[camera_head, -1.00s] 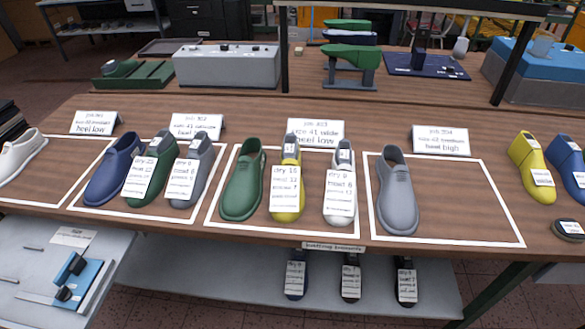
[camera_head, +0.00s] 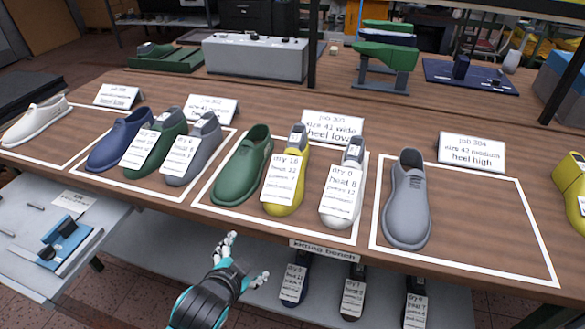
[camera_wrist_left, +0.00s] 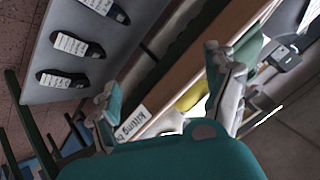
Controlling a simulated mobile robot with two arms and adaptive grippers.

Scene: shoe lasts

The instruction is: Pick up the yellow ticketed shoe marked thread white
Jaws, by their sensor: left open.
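Part of a yellow shoe (camera_wrist_left: 193,94) shows in the left wrist view. Another yellow shoe (camera_head: 570,188) is cut off at the right edge. My left gripper (camera_head: 246,260) is open and empty, in front of the bench edge and below the yellow shoe; its fingers (camera_wrist_left: 165,85) are spread.
A green shoe (camera_head: 243,165) and a white-toed ticketed shoe (camera_head: 337,214) stand close on either side. A grey shoe (camera_head: 407,205) is farther right with bare bench beside it. A lower shelf (camera_head: 170,255) holds several dark ticketed shoes. The "kitting bench" label (camera_head: 324,251) is on the front edge.

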